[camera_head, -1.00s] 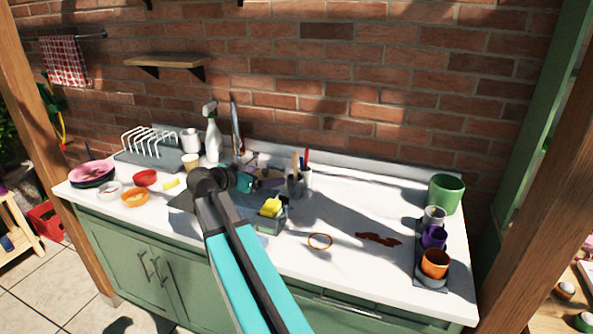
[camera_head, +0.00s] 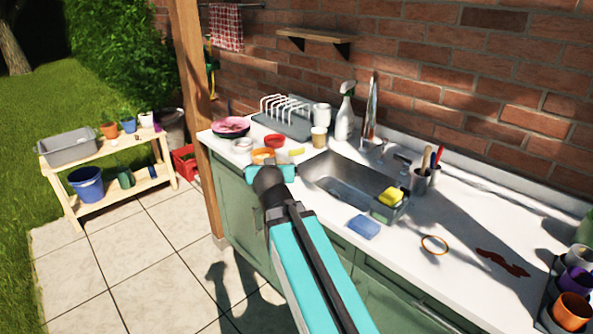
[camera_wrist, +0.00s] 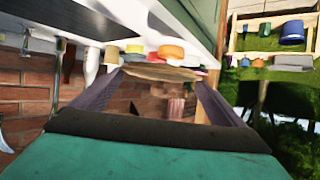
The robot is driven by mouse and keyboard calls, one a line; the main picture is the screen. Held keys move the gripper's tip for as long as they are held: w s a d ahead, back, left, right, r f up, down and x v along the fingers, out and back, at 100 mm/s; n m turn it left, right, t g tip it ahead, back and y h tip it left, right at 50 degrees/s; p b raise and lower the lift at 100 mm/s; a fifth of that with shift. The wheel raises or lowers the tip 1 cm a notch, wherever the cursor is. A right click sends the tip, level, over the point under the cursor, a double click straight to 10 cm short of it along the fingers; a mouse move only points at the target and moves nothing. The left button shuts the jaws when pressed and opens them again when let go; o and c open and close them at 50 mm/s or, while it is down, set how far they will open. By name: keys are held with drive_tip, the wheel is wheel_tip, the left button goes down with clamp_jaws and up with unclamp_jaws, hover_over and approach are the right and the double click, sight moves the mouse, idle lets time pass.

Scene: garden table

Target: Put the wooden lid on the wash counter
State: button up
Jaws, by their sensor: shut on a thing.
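My gripper (camera_head: 270,172) is over the front left edge of the white wash counter (camera_head: 455,225) in the head view, seen from behind. In the wrist view my gripper (camera_wrist: 158,88) has its two dark fingers on either side of a thin, round wooden lid (camera_wrist: 160,73), seen nearly edge-on. The gripper is shut on this lid. In the head view the lid is hidden behind the gripper. I cannot tell how high the lid is above the counter.
Near the gripper are an orange bowl (camera_head: 263,155), a red bowl (camera_head: 274,140) and pink plates (camera_head: 231,126). A wooden shelf stand (camera_head: 110,165) is at left.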

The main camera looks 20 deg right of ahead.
drive_tip(key=a+r+n+y, duration=0.1)
drive_tip(key=w+a+r+n+y, duration=0.1)
drive_tip(key=a+r, duration=0.1)
drive_tip(key=shift+w+a+r+n+t+y, duration=0.2)
drive_tip(key=shift+a+r+n+t+y, duration=0.1)
drive_tip(key=shift+r+n+y, duration=0.35)
drive_tip(key=shift+s+f, duration=0.1)
